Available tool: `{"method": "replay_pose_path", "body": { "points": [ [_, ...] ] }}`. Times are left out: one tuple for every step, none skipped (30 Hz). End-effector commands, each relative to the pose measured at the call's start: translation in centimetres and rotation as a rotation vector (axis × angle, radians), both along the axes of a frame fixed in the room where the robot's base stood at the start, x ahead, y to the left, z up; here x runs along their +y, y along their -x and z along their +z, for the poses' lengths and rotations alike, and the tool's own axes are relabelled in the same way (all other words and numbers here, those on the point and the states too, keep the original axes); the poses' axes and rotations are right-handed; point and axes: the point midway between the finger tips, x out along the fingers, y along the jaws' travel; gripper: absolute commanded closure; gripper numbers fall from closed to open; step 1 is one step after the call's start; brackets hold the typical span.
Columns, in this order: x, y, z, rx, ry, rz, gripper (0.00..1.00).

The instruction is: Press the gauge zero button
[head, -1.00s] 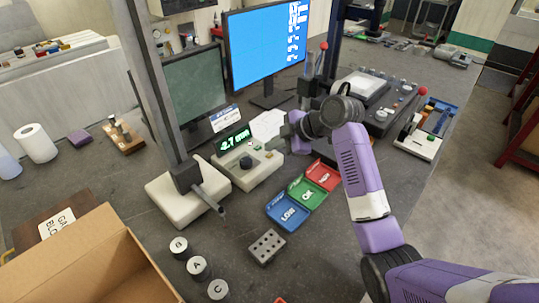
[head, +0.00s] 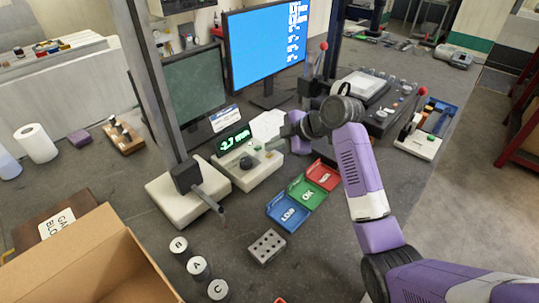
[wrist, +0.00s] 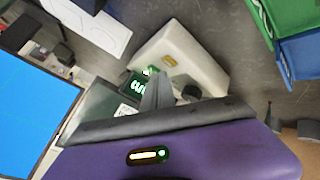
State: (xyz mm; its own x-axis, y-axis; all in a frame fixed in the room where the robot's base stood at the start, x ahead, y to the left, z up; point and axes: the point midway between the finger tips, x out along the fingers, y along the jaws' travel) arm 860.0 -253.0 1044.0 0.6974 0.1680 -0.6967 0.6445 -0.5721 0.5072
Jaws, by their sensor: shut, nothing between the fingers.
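The gauge (head: 262,172) is a cream box with a lit green display (head: 234,139) that reads about -2.7 mm. On its top are a black knob (head: 246,162), a small green button (head: 257,147) and a yellow piece (head: 268,154). Their labels are too small to read. My gripper (head: 284,131) is shut and empty, just behind and right of the gauge in the head view, apparently above it. In the wrist view the shut fingers (wrist: 157,90) overlap the gauge (wrist: 205,58) between its display and knob, with the green button (wrist: 150,71) partly beside the fingertips. Contact cannot be told.
A measuring stand (head: 160,200) is left of the gauge. Blue (head: 288,212), green (head: 307,192) and red (head: 323,175) trays lie in front right. A monitor (head: 265,45) stands behind. A perforated block (head: 266,246) and several lettered cylinders (head: 198,267) are at the front.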

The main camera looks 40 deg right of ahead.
Motion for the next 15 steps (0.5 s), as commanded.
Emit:
{"method": "replay_pose_path", "body": {
  "points": [
    [0.00, 0.00, 0.00, 0.000, 0.000, 0.000, 1.00],
    [0.00, 0.00, 0.00, 0.000, 0.000, 0.000, 1.00],
    [0.00, 0.00, 0.00, 0.000, 0.000, 0.000, 1.00],
    [0.00, 0.00, 0.00, 0.000, 0.000, 0.000, 1.00],
    [0.00, 0.00, 0.00, 0.000, 0.000, 0.000, 1.00],
    [0.00, 0.01, -0.03, 0.000, 0.000, 0.000, 1.00],
    [0.00, 0.00, -0.08, 0.000, 0.000, 0.000, 1.00],
    [0.01, 0.00, -0.15, 0.000, 0.000, 0.000, 1.00],
    [0.02, 0.00, -0.28, 0.000, 0.000, 0.000, 1.00],
    [0.02, 0.00, -0.38, 0.000, 0.000, 0.000, 1.00],
    [0.02, 0.01, -0.50, 0.000, 0.000, 0.000, 1.00],
    [0.01, 0.00, -0.66, 0.000, 0.000, 0.000, 1.00],
    [0.01, 0.00, -0.76, 0.000, 0.000, 0.000, 1.00],
    [0.00, 0.01, -0.84, 0.000, 0.000, 0.000, 1.00],
    [-0.02, 0.00, -0.90, 0.000, 0.000, 0.000, 1.00]
  ]
}}
